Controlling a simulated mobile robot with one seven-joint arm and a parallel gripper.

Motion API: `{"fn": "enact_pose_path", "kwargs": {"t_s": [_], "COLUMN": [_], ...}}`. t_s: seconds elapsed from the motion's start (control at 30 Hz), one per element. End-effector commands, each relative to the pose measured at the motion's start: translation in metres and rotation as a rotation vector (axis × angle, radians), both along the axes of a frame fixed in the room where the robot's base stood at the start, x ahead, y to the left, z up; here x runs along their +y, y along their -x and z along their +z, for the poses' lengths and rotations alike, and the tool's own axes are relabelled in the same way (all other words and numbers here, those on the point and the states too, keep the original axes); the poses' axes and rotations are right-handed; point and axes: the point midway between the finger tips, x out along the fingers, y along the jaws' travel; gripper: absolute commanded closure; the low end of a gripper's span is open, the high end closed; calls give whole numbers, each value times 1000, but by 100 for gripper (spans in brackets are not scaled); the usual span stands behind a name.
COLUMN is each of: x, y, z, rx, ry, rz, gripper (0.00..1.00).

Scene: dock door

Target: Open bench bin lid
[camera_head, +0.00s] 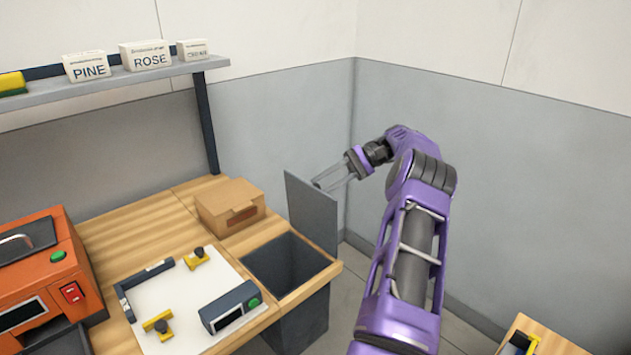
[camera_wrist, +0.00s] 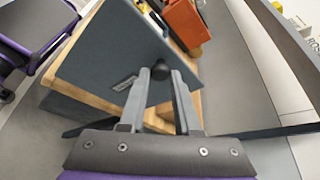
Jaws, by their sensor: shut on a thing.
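The bench bin (camera_head: 283,268) is set into the wooden bench, and its dark inside shows from above. Its grey lid (camera_head: 310,211) stands about upright at the bin's far right edge. In the wrist view the lid (camera_wrist: 125,62) fills the upper left, with a dark round knob (camera_wrist: 160,70) on its face. My gripper (camera_head: 318,183) is at the lid's right side. In the wrist view my gripper (camera_wrist: 160,77) has its fingers on both sides of the knob, shut on it. The knob is hidden behind the lid in the head view.
A cardboard box (camera_head: 231,206) stands behind the bin. A white board (camera_head: 185,308) with yellow and dark clamps and an orange machine (camera_head: 38,265) are to the left. A shelf (camera_head: 110,80) holds soap boxes. Grey walls stand close behind my arm.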

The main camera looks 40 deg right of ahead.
Motion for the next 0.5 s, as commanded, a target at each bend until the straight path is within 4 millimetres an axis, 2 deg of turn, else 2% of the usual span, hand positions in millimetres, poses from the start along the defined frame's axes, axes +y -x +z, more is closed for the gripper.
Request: {"fn": "enact_pose_path", "kwargs": {"t_s": [0.5], "x": [-7], "y": [5], "z": [-2], "rx": [2], "ry": [-42], "rz": [-1], "gripper": [100]}}
